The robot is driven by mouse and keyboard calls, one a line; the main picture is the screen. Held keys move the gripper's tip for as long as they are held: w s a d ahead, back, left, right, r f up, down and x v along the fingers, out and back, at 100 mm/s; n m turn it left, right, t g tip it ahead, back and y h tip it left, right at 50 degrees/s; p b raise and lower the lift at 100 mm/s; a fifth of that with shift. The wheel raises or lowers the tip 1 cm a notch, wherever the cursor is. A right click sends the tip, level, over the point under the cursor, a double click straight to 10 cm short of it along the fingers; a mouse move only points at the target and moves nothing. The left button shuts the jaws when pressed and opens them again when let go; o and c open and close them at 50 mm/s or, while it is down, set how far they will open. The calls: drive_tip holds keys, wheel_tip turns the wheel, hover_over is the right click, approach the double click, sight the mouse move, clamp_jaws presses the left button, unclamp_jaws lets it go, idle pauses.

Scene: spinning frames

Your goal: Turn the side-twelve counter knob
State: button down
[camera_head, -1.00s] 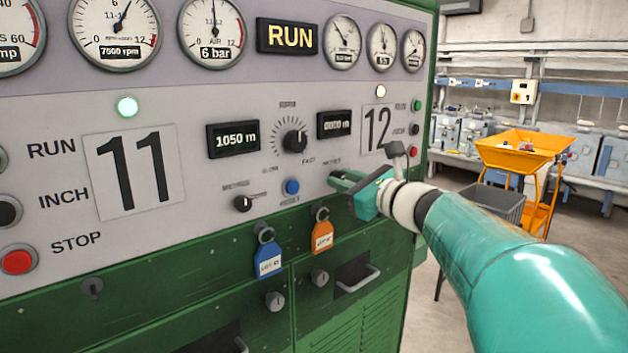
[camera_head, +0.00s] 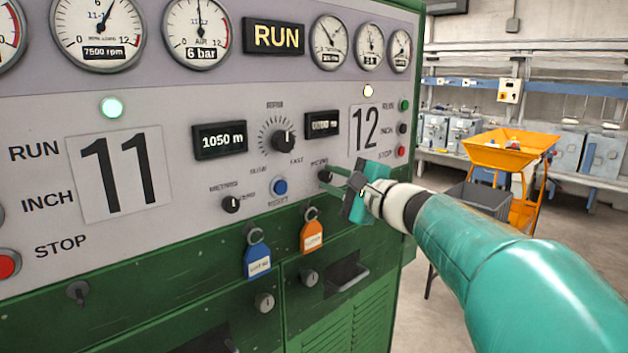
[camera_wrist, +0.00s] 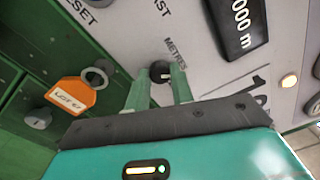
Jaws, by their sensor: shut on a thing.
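The side-twelve counter knob (camera_head: 325,175) is a small black knob under the METRES label, below the side-twelve metre display (camera_head: 322,124). In the wrist view the knob (camera_wrist: 160,71) sits between the two green fingertips. My gripper (camera_head: 331,178) reaches the panel from the right and is shut on this knob; it also shows in the wrist view (camera_wrist: 161,76). The fingers hide part of the knob's sides. The side-twelve display reads zeros, though its digits are blurred in the head view.
The matching side-eleven knob (camera_head: 231,204) is to the left, with a blue reset button (camera_head: 280,187) between. A larger dial (camera_head: 283,141) is above. A blue tag (camera_head: 257,262) and an orange tag (camera_head: 312,237) hang below. An orange cart (camera_head: 510,150) stands at right behind.

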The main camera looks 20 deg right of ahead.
drive_tip(key=n, duration=0.6)
drive_tip(key=c, duration=2.2)
unclamp_jaws()
drive_tip(key=c, duration=1.2)
unclamp_jaws()
drive_tip(key=v, duration=1.3)
drive_tip(key=shift+s+d, duration=0.3)
drive_tip(key=shift+d, duration=0.1)
